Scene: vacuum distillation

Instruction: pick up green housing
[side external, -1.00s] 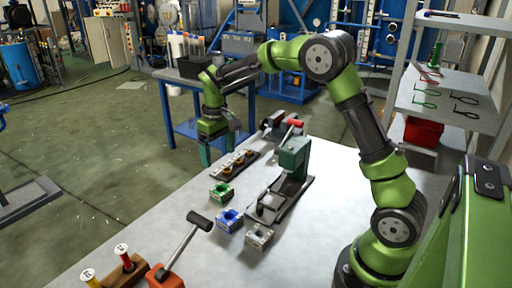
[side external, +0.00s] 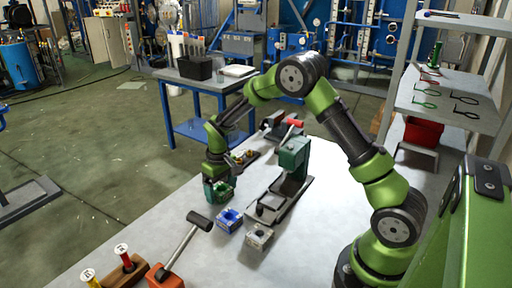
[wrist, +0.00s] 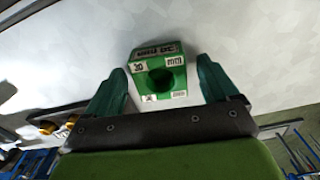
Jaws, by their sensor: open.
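The green housing (wrist: 158,75) is a small green block with a round hole and white labels, sitting on the table. In the wrist view it lies between the two dark green fingers of my gripper (wrist: 162,84), with a gap on each side. In the side view my gripper (side external: 219,190) is low over the housing, and its fingers largely hide it. The fingers are open and do not appear to touch the block.
A blue housing (side external: 229,219) and a grey housing (side external: 259,236) stand close on the right. A green press (side external: 293,158) stands on a dark base behind them. The table's left edge is near.

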